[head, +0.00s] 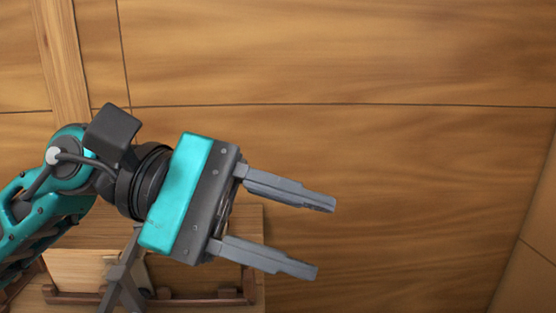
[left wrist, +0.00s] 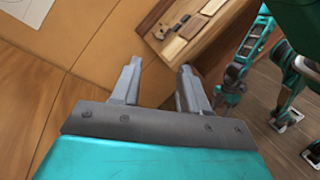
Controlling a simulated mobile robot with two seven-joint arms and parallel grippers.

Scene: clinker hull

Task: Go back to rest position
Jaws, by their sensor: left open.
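My left gripper (head: 326,238) reaches in from the left in the head view, with its two grey fingers spread wide and nothing between them. It is in front of the plank wall, and no object touches its fingers. In the left wrist view the same gripper (left wrist: 160,66) shows its fingers apart and empty.
A wooden bench (head: 255,222) with a low rail stands behind and below my left arm, partly hidden. A tray (left wrist: 148,36) with several wooden pieces shows in the left wrist view. The curved plank wall (head: 430,170) fills the background. Teal parts of my body show at the right of the wrist view.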

